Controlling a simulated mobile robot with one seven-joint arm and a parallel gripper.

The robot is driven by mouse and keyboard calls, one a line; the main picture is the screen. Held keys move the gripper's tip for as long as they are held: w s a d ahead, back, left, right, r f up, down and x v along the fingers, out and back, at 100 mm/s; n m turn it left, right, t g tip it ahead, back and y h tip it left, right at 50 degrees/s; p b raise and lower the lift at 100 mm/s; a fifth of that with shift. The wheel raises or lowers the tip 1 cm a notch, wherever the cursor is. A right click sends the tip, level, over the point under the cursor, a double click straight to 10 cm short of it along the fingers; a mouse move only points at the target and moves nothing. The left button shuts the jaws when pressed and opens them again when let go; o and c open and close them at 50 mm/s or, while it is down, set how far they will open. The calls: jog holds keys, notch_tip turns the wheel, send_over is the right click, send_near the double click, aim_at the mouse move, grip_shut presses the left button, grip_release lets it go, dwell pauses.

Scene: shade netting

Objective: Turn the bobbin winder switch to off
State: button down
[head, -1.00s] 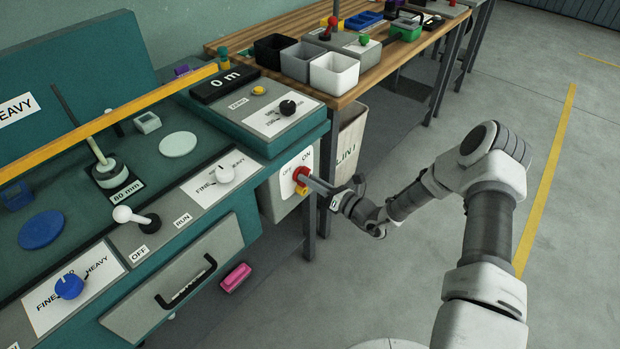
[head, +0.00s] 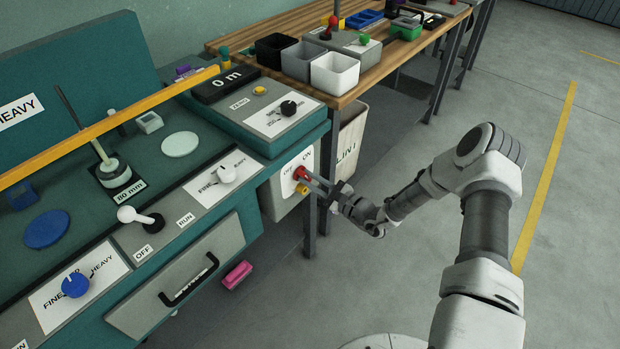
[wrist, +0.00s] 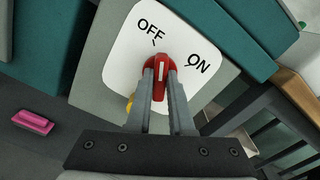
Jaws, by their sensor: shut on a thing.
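The red switch knob (wrist: 161,77) sits on a white plate (wrist: 118,62) marked OFF and ON. In the wrist view its white line points up, close to the OFF tick and away from the ON tick. In the head view the red knob (head: 301,173) is on the side of the teal bench. My gripper (wrist: 161,85) is shut on the knob, with one finger on each side of it. In the head view my gripper (head: 312,181) reaches it from the right. The fingers hide part of the knob's lower side.
A yellow part (wrist: 129,104) shows just below the knob. A lever with a white ball (head: 127,214), between OFF and RUN labels, and a blue dial (head: 75,285) are on the bench at left. A pink block (head: 237,274) lies below. Table legs stand behind my gripper; open floor lies right.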

jog(key=shift+n, duration=1.6)
jog(key=shift+f, duration=0.1)
jog(key=c, duration=0.8)
grip_release()
jog(key=shift+s+d, duration=0.1)
jog(key=p+v, duration=0.2)
jog(key=v, duration=1.5)
jog(key=shift+p, duration=0.3)
jog(key=shift+s, duration=0.1)
